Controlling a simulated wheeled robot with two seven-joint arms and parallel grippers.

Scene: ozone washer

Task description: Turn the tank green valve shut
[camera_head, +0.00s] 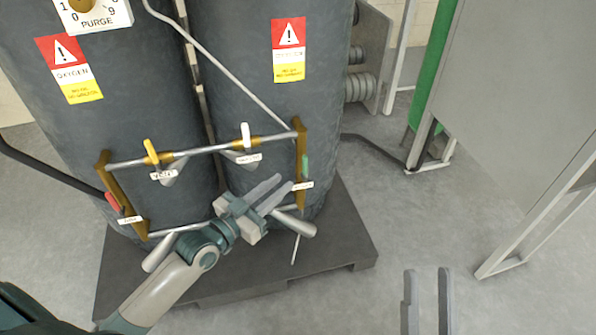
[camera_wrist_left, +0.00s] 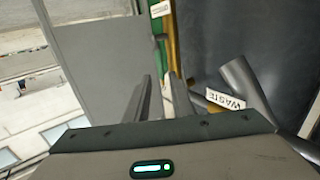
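The green valve handle (camera_head: 305,166) stands upright on the right brass post (camera_head: 299,140) of the pipe frame in front of the dark tanks. My left gripper (camera_head: 287,181) is open, its fingers pointing up and right, just below and left of the green handle. In the left wrist view, the fingers (camera_wrist_left: 161,76) are apart, with a green strip (camera_wrist_left: 159,50) beside brass beyond them; I cannot tell whether this is the handle. Contact is not clear. My right gripper (camera_head: 427,272) is open and empty over the floor at the lower right.
A red handle (camera_head: 112,201) is on the left brass post, and yellow (camera_head: 151,151) and white (camera_head: 245,134) handles are on the upper pipe. A dark pallet (camera_head: 350,245) lies under the tanks. A grey cabinet (camera_head: 510,90) stands at right. Floor between is clear.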

